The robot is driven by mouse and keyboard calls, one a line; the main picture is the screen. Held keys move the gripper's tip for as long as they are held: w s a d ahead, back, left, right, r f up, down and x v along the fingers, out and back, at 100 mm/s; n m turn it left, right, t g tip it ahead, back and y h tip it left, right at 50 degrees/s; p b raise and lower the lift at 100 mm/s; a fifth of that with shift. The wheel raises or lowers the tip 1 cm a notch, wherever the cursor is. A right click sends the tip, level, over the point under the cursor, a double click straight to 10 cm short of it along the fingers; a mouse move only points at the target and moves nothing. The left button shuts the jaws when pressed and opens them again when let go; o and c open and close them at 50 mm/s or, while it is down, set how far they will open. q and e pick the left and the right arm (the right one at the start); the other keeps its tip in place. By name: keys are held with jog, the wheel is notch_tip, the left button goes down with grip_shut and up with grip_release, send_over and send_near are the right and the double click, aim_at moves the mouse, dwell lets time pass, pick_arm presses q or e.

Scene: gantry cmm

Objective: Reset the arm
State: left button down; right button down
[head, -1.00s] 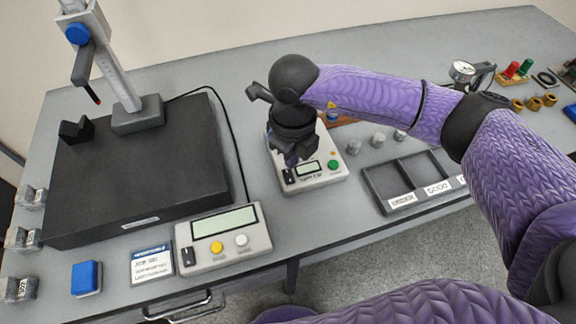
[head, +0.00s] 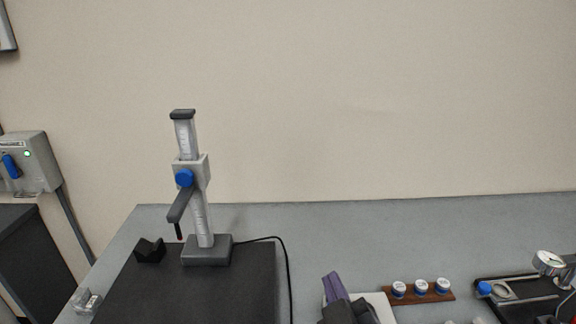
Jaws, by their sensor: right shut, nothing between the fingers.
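My right arm shows only as a small purple and dark piece at the bottom edge, right of centre. My right gripper (head: 350,312) is there, cut off by the frame, in front of a pale device (head: 378,306). It is shut with nothing held; its fingertips are not clear. My left gripper is out of view.
A height gauge (head: 196,200) with a blue knob stands on a black plate (head: 235,285) at left, beside a black V-block (head: 150,250). A wooden rack (head: 440,295) with blue-white pots and a dial gauge (head: 548,262) are at right. The table's back strip is clear.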

jog(key=s+d+f+m+g+h, duration=0.2)
jog(key=s+d+f+m+g, duration=0.1)
jog(key=s+f+g, duration=0.3)
jog(key=s+d+f+m+g+h, duration=0.2)
jog(key=s+d+f+m+g, duration=0.15)
jog(key=f, duration=0.35)
jog(key=s+d+f+g, duration=0.1)
jog(key=s+f+g, duration=0.45)
jog(key=s, duration=0.55)
notch_tip(320, 180, down, 17)
jog(key=s+g, duration=0.1)
jog(key=s, duration=0.1)
jog(key=s+d+f+g, duration=0.1)
jog(key=s+d+f, duration=0.2)
jog(key=s+f, duration=0.7)
jog(key=s, duration=0.3)
jog(key=shift+d+f, duration=0.35)
jog(key=shift+s, duration=0.1)
